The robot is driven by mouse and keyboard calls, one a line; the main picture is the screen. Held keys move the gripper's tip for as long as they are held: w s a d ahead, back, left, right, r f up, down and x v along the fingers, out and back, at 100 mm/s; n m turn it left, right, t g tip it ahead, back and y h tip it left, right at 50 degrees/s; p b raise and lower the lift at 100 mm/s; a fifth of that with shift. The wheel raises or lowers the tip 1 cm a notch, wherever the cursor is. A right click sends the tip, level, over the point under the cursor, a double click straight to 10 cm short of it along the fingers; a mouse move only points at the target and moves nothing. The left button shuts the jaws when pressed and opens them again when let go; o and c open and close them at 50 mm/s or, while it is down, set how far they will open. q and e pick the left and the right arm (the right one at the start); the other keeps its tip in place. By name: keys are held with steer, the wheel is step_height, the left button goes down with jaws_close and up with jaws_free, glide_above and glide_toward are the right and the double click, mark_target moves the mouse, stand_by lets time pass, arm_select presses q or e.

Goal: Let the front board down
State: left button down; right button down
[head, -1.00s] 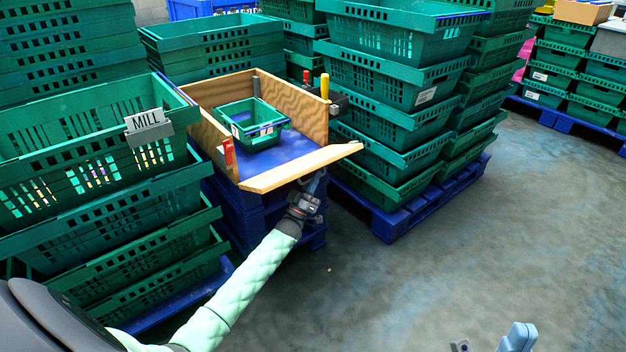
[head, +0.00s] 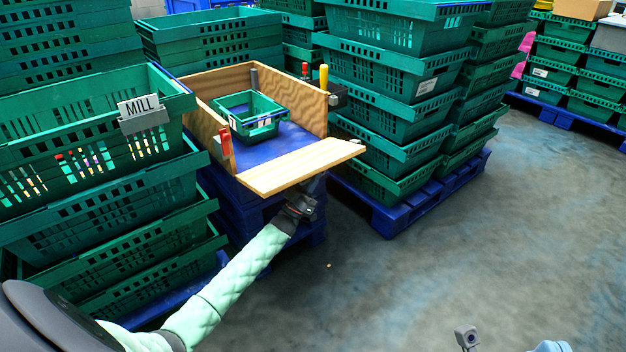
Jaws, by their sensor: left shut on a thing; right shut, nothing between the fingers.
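The front board (head: 300,168) is a light wooden panel at the front of the wooden box (head: 213,85). It is tilted outward, close to level, with its broad face showing. My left gripper (head: 312,186) is under the board's front edge, its fingers mostly hidden by the board, and it seems to hold the board there.
A small green crate (head: 262,131) sits on the box's blue floor (head: 285,140). Red (head: 225,143) and yellow (head: 323,77) handles stand at the box's sides. Tall green crate stacks (head: 395,85) flank it, one with a MILL sign (head: 141,106). The grey floor (head: 430,260) at right is clear.

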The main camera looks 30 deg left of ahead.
arm_select(q)
steer(key=shift+f+m+g+h+b, duration=0.4)
steer(key=shift+f+m+h, duration=0.05)
steer(key=shift+m+h, duration=0.45)
steer(key=c, duration=1.5)
jaws_free()
steer(key=v, duration=0.8)
steer(key=shift+p, duration=0.35)
steer(key=shift+w, duration=0.1)
steer(key=shift+c, duration=0.2)
